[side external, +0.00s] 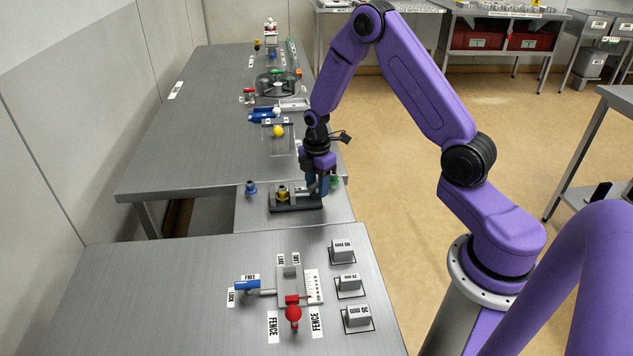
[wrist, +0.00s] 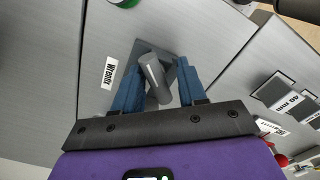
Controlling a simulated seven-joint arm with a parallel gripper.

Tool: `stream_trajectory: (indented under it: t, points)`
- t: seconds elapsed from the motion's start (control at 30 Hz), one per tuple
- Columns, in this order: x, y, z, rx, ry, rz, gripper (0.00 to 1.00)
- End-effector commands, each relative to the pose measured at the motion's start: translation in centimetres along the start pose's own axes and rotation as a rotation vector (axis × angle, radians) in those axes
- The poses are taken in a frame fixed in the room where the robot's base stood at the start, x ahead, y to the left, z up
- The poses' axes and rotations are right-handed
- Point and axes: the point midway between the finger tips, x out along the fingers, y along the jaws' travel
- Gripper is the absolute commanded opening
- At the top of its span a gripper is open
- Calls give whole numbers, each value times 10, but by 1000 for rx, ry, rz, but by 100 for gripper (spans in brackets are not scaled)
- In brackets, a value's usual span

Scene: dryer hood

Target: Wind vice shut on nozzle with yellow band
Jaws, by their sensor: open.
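The nozzle with the yellow band (side external: 282,193) stands upright at the left part of the dark vice (side external: 297,208) on the small low table. My gripper (side external: 318,190) points down at the right end of the vice. In the wrist view my blue fingers (wrist: 161,68) are open, one on each side of a grey cylindrical bar (wrist: 154,76) over a dark square plate (wrist: 143,48). A label reading "Wrench" (wrist: 109,73) lies beside the plate. I cannot tell whether the fingers touch the bar. The yellow-banded nozzle does not show in the wrist view.
A blue nozzle (side external: 250,189) stands left of the vice. A green piece (side external: 335,181) is behind my gripper. The near table (side external: 130,300) holds a red-knobbed fence fixture (side external: 293,312) and grey gauge blocks (side external: 342,250). The far table (side external: 165,150) carries several other fixtures.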

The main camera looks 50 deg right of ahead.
Motion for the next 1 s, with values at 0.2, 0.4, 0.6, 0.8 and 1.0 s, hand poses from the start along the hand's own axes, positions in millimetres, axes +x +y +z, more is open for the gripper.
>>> stream_trajectory:
  t: [0.2, 0.4, 0.6, 0.8, 1.0]
  points:
    - [-12, 4, 0, 1, 1, 13, 54]
    - [-26, 3, 0, 0, 1, 11, 54]
    - [-40, 3, 0, 0, 1, 10, 54]
    - [-53, 2, 0, 0, 1, 10, 54]
    - [-61, 2, 0, 0, 1, 8, 54]
